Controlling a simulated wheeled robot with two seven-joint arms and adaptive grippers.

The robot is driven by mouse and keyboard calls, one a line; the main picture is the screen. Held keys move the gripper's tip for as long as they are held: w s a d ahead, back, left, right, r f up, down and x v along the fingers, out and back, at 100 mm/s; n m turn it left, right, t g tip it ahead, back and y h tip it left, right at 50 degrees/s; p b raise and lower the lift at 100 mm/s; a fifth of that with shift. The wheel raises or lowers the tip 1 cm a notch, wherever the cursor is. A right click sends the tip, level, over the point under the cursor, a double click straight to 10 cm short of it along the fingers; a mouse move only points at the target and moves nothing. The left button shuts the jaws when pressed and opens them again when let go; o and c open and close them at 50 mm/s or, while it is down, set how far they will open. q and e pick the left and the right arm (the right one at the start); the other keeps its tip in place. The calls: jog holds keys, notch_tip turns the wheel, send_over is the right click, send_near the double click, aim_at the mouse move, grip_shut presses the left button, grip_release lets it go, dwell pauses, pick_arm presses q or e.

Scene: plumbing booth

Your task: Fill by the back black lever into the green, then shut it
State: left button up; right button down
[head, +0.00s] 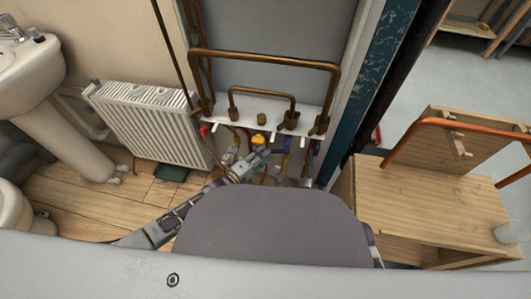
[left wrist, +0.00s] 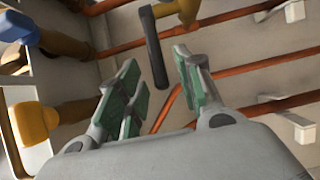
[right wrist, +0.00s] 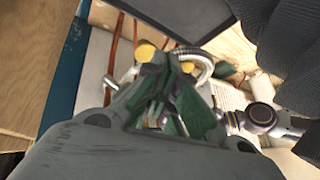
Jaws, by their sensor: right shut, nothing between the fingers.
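In the left wrist view a black lever (left wrist: 153,45) hangs from a brass fitting (left wrist: 175,9). My left gripper (left wrist: 160,72) is open, with its green-padded fingers apart. The lever's free end shows in the gap between them; I see no finger touching it, and its depth is unclear. In the head view the left gripper (head: 255,160) is low among the pipes under the white boiler underside. My right gripper (right wrist: 168,95) is shut and empty in the right wrist view, near a braided hose (right wrist: 196,58). No gauge face or green zone is readable.
A yellow handle (left wrist: 37,120) and a blue handle (left wrist: 20,30) are left of my left gripper. Copper pipes (left wrist: 250,103) run behind it. A radiator (head: 150,120) stands left of the boiler, and a wooden bench (head: 430,205) is at the right.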

pick_arm(q)
jog(key=v, duration=0.9)
jog(key=shift+s, duration=0.2)
jog(key=shift+c, duration=0.2)
